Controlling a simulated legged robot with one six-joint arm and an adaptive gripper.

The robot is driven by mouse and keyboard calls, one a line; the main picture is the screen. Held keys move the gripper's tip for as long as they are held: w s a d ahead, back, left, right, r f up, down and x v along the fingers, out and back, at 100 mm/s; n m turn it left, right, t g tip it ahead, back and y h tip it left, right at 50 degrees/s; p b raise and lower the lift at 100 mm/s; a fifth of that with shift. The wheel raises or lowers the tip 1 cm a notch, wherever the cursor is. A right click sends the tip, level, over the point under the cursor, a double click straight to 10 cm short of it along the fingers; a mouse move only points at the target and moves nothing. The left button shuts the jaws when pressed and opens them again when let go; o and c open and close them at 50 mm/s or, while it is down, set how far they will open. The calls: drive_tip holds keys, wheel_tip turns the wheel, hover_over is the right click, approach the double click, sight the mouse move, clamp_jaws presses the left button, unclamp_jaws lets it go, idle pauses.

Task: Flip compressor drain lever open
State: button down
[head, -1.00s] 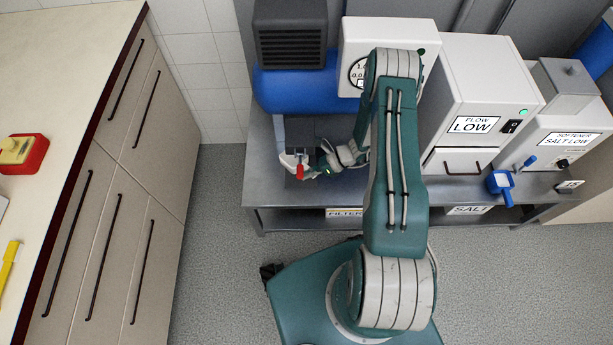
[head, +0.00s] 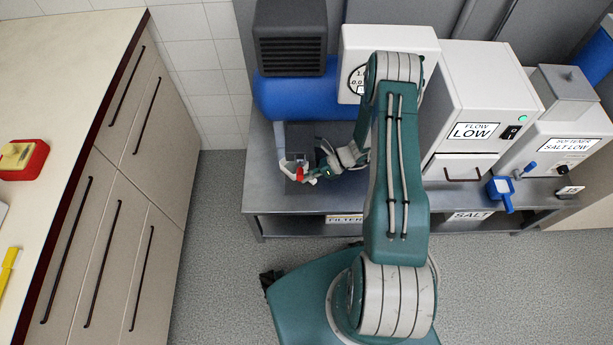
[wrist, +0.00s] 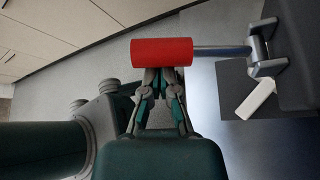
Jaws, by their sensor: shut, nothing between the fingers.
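The drain lever has a red cylindrical grip (wrist: 161,52) on a metal rod (wrist: 222,51), which runs to a metal bracket on a dark block at the right of the wrist view. In the head view the red grip (head: 300,174) shows small, below the blue compressor tank (head: 288,98). My gripper (wrist: 160,75) is shut and empty, with its fingertips right at the near side of the red grip. I cannot tell whether they touch it. In the head view my gripper (head: 312,176) is just right of the red grip.
The metal bench (head: 262,197) carries the compressor, a gauge box (head: 350,40), a white unit marked FLOW LOW (head: 490,85), a softener unit (head: 575,130) and a blue scoop (head: 503,192). A beige counter (head: 60,60) stands at the left. The floor between is clear.

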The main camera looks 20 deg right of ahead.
drive_tip(key=shift+f, duration=0.1)
drive_tip(key=s+d+r, duration=0.1)
drive_tip(key=s+d, duration=0.1)
drive_tip(key=d, duration=0.7)
drive_tip(key=shift+s, duration=0.15)
idle(0.4)
drive_tip(key=a+r+n+g+h, duration=0.15)
drive_tip(key=r+n, duration=0.25)
drive_tip(key=r, duration=0.5)
drive_tip(key=a+r+n+h, duration=0.2)
drive_tip(key=r+n+h, duration=0.15)
drive_tip(key=r, duration=0.55)
drive_tip(key=a+r+n+h, duration=0.1)
drive_tip(key=r+n, duration=0.3)
drive_tip(key=r, duration=0.5)
drive_tip(key=s+a+r+n+t+h, duration=0.3)
drive_tip(key=s+r+n, duration=0.3)
drive_tip(key=s+r, duration=0.2)
drive_tip(key=s+a+r+n+t+h, duration=0.3)
drive_tip(key=s+r+n, duration=0.4)
drive_tip(key=r, duration=0.3)
drive_tip(key=shift+s+r+h, duration=0.25)
drive_tip(key=shift+s+h, duration=0.05)
drive_tip(key=shift+s, duration=0.05)
